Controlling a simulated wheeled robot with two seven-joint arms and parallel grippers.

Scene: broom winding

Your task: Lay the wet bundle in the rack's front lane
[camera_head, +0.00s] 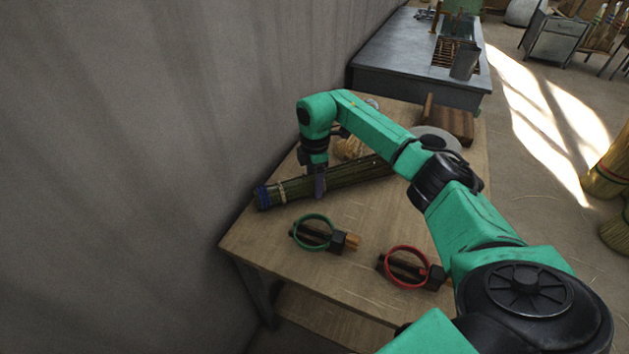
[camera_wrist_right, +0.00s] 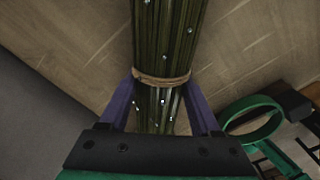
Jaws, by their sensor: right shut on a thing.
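The bundle (camera_head: 290,188) is a long sheaf of dark green stalks with a blue band at its left end and a pale tie. In the right wrist view, water drops show on the bundle (camera_wrist_right: 168,45), and a tan tie crosses it. My right gripper (camera_head: 319,186) points down with its purple fingers on both sides of the bundle, shut on it near the tie. The bundle slants over the wooden table near the wall; whether it touches the top I cannot tell. My forearm hides its right end. I cannot make out the rack for sure. My left gripper is out of view.
A green ring tool (camera_head: 314,232) and a red ring tool (camera_head: 407,266) lie at the front of the wooden table (camera_head: 290,262). A brown wooden block (camera_head: 452,122) and a pale round thing (camera_head: 437,136) are behind my arm. The grey wall (camera_head: 150,150) runs close along the left.

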